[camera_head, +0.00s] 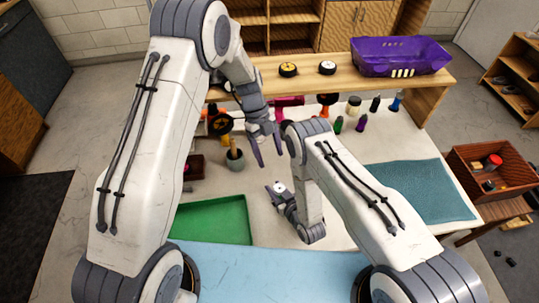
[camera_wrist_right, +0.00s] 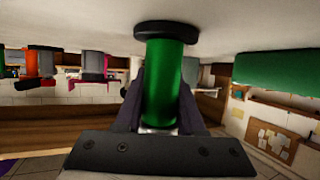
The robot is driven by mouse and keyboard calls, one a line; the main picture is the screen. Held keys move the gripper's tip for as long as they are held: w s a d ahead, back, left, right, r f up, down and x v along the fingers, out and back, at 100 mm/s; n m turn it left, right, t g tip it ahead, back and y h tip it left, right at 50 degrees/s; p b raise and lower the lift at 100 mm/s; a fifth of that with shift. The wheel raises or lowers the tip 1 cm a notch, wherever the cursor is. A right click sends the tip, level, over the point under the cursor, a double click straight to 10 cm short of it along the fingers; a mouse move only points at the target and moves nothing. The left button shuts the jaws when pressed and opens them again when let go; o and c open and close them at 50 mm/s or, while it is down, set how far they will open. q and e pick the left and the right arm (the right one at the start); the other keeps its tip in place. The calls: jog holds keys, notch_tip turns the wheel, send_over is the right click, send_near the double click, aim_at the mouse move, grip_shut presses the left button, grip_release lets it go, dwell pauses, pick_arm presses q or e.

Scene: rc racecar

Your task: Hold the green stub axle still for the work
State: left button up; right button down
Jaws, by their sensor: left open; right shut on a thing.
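The green stub axle (camera_wrist_right: 162,85) is a green cylinder with a wide black disc at its end, seen large in the right wrist view. My right gripper (camera_wrist_right: 160,108) is shut on it, with one dark finger on each side. In the head view my right gripper (camera_head: 276,189) is low over the pale worktop (camera_head: 330,245); I cannot make out the axle there. My left gripper (camera_head: 270,156) is open and empty, its dark fingers pointing down above the worktop, higher in the picture than the right gripper.
A green tray (camera_head: 215,218) lies at the front left and a teal mat (camera_head: 420,192) at the right. Several small bottles stand at the back, below a wooden shelf (camera_head: 330,92) holding a purple car body (camera_head: 400,57).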

aim_at(279, 188)
pick_arm(q)
jog(key=s+d+f+n, duration=0.1)
jog(key=f+n, duration=0.1)
jog(key=f, duration=0.1)
jog(key=s+d+f+n+t, duration=0.1)
jog(key=f+n, duration=0.1)
jog(key=f, duration=0.2)
jog(key=s+f+n+t+h, duration=0.1)
jog(key=s+f+n, duration=0.1)
jog(key=f, duration=0.2)
jog(key=shift+d+n, duration=0.3)
jog(key=shift+d, duration=0.1)
grip_shut()
jog(key=shift+s+n+t+h, duration=0.15)
jog(key=shift+n+t, duration=0.4)
jog(key=shift+n, duration=0.65)
jog(key=shift+n+t+h, duration=0.15)
jog(key=shift+n+t, duration=0.4)
jog(key=shift+n, duration=0.65)
grip_release()
